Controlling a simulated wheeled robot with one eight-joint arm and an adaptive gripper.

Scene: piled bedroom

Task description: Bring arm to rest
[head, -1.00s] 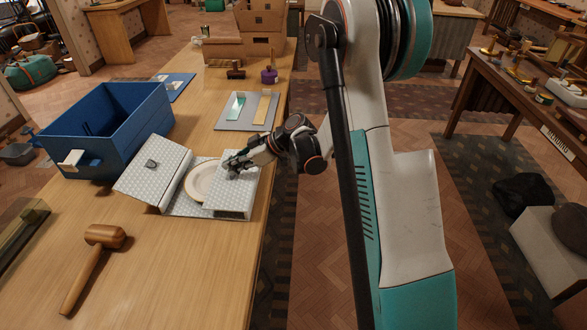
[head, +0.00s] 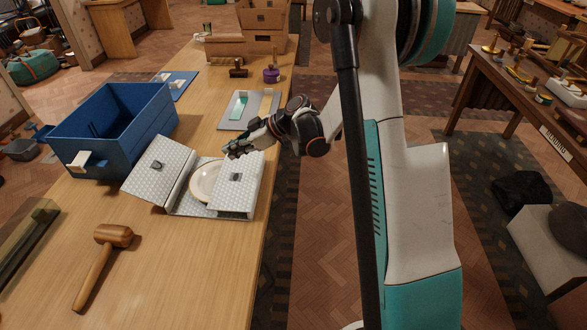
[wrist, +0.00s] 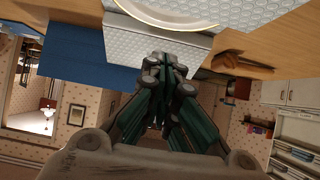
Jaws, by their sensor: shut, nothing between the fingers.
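My gripper (head: 232,152) is shut and empty. In the head view it is raised above the far edge of an open patterned box, apart from it as far as I can see. In the wrist view my gripper (wrist: 168,72) shows its fingers together. The patterned box (head: 160,171) lies open on the table, its flaps spread to the left and right. A pale plate (head: 203,182) lies inside, partly hidden by the right flap. The plate also shows at the top of the wrist view (wrist: 165,18).
The wooden table (head: 190,264) holds a blue bin (head: 120,150) behind the box and a wooden mallet (head: 105,258) in front. A grey tray (head: 232,124) and a purple object (head: 271,75) stand farther back.

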